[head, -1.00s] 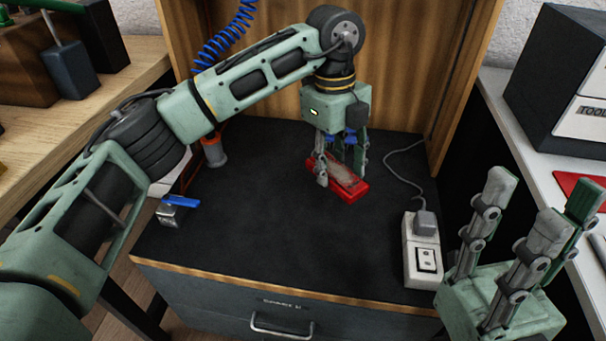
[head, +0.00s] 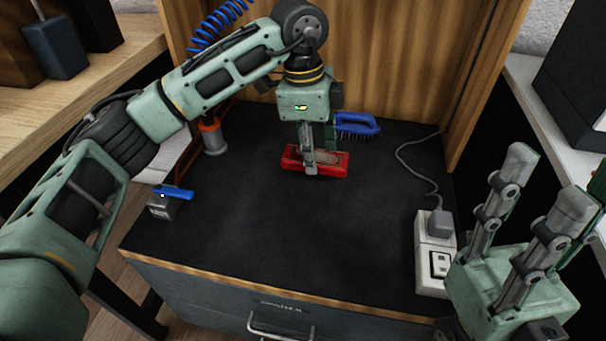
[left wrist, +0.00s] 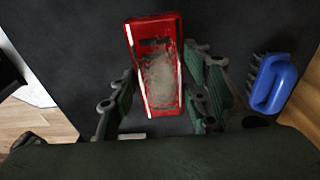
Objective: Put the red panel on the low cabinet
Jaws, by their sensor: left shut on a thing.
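The red panel (head: 335,168), with a worn grey patch on its face, is between the fingers of my left gripper (head: 308,160). In the left wrist view the panel (left wrist: 155,65) lies lengthwise between the green finger pads (left wrist: 160,95). The gripper is shut on it. The panel is at or just above the black top of the low cabinet (head: 230,215); I cannot tell if it touches. My right gripper (head: 545,190) is at the lower right, fingers apart and empty.
A blue-handled brush (head: 357,124) lies behind the panel. An orange-and-grey cylinder (head: 213,137) and a blue-topped small box (head: 168,202) are on the left. A white socket block (head: 433,262) with a cable is at the right edge. The cabinet top's front middle is clear.

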